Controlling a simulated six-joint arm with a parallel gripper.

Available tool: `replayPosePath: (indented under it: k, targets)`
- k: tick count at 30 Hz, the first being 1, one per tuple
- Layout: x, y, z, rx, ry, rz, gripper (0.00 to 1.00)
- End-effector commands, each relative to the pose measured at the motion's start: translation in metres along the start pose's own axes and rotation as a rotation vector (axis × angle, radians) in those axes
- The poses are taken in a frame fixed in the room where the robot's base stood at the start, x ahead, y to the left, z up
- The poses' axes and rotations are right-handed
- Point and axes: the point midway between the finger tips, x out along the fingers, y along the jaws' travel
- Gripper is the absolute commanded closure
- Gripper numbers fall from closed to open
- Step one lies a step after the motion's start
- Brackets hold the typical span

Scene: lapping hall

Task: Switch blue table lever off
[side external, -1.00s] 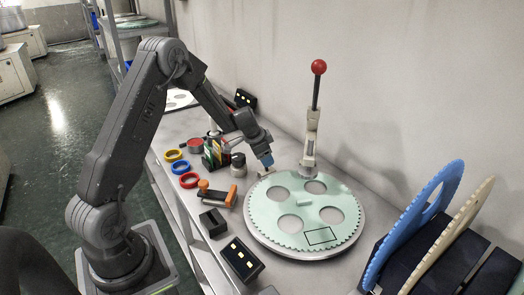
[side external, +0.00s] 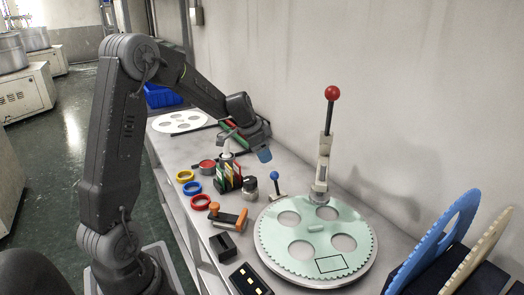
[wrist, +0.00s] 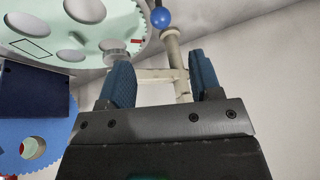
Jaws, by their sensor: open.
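The blue lever (side external: 274,176) has a small blue ball on a short stem and a pale base. In the side view it stands nearly upright on the bench between the black knob and the round plate. Its blue ball also shows at the top of the wrist view (wrist: 161,18), beyond the fingertips. My gripper (side external: 263,154) has blue fingertips and is above and a little left of the lever, apart from it. In the wrist view my gripper (wrist: 160,78) is open, with nothing held between its fingers.
A tall red-ball lever (side external: 331,94) stands by the wall, right of the blue lever. A toothed green disc (side external: 315,228) lies in front.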

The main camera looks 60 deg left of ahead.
Motion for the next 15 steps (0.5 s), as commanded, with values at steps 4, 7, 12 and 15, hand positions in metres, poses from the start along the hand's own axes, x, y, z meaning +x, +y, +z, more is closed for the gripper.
replayPosePath:
  k: [4, 7, 12, 15]
  targets:
    - [0.000, 0.000, 0.000, 0.000, 0.000, 0.000, 0.42]
    - [0.001, -0.001, -0.002, 0.000, -0.001, 0.003, 0.50]
    - [0.004, -0.007, -0.025, -0.001, -0.024, 0.048, 0.67]
    - [0.007, -0.012, -0.049, -0.007, -0.068, 0.092, 0.76]
